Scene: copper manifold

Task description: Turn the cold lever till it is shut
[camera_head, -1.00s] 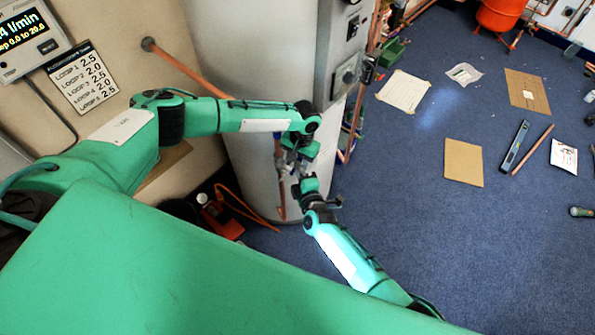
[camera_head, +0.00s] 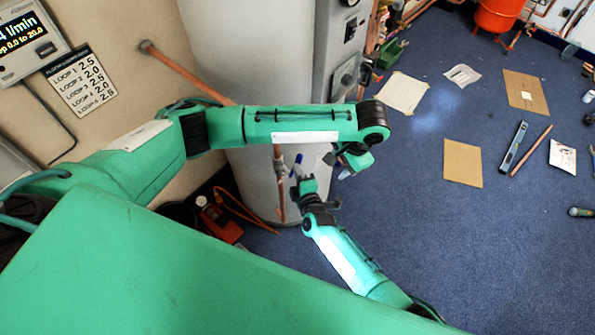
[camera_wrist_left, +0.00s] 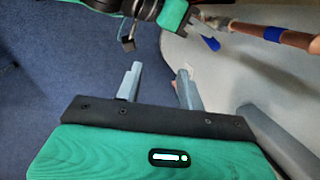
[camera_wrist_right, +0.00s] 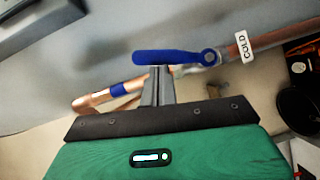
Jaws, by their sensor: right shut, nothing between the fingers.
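The blue cold lever (camera_wrist_right: 170,57) is on a valve on the copper pipe (camera_wrist_right: 275,40), beside a white COLD tag (camera_wrist_right: 241,47). It shows small in the head view (camera_head: 298,160) and end-on in the left wrist view (camera_wrist_left: 210,43). My right gripper (camera_wrist_right: 157,75) is shut and empty, with its fingertips right at the lever's free half; I cannot tell whether they touch. It is just below the lever in the head view (camera_head: 297,182). My left gripper (camera_wrist_left: 160,72) is open and empty, apart from the lever, to its right in the head view (camera_head: 336,167).
The pale cylinder (camera_head: 255,185) stands behind the pipe. A red tool (camera_head: 220,222) lies at its foot. Blue carpet (camera_head: 400,240) to the right is clear near my arms, with cardboard (camera_head: 463,163) and tools farther off.

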